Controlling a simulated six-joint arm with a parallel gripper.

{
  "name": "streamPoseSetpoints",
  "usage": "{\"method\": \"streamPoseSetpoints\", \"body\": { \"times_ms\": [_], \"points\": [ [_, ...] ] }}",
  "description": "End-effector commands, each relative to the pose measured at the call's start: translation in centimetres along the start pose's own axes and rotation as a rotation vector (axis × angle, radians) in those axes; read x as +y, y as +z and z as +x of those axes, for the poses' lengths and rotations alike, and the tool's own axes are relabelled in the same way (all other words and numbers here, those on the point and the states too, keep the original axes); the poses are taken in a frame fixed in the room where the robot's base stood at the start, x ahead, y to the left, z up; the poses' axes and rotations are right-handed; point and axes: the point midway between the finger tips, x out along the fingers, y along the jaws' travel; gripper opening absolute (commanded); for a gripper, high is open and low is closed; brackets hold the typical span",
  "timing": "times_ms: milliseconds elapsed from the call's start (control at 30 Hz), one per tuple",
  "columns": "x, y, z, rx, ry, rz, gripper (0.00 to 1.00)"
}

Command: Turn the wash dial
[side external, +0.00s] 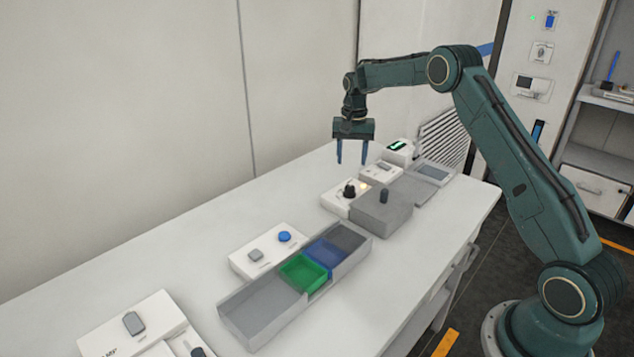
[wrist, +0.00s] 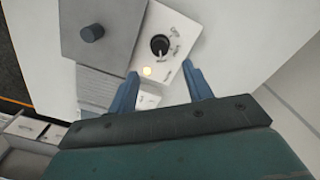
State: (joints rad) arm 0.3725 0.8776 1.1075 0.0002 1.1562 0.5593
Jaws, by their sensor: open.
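The wash dial, a black knob (side external: 349,190), stands on a white panel (side external: 334,200) on the bench. In the wrist view the black knob (wrist: 159,45) has a pale pointer mark and small printed labels beside it. A small lamp (wrist: 147,71) glows warm yellow on the same panel. My gripper (side external: 352,158) is open and empty, pointing down above the bench and above the knob's level. In the wrist view its two blue fingers (wrist: 160,82) are spread apart, with the knob beyond their tips and not touched.
A grey box with a dark peg (side external: 383,196) stands right beside the dial panel. A tray with green and blue compartments (side external: 361,244) and a panel with a blue button (side external: 284,237) lie nearer. A device with a green display (side external: 397,149) is behind. The wall-side bench is clear.

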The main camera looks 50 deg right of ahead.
Motion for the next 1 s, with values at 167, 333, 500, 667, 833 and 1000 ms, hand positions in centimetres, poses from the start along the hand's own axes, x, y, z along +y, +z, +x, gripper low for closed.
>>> {"method": "streamPoseSetpoints", "body": {
  "times_ms": [167,333,500,667,833,1000],
  "points": [
    [0.0,-0.1,-2.7,0.002,-0.001,0.000,0.50],
    [0.0,0.0,-4.1,0.002,-0.001,0.000,0.50],
    [0.0,0.0,-4.7,0.000,0.000,0.000,0.50],
    [0.0,0.0,-4.7,0.000,0.000,0.000,0.50],
    [0.0,0.0,-4.7,0.001,0.000,-0.001,0.50],
    [-0.1,0.7,-5.6,0.008,-0.005,-0.017,0.50]
  ]
}}
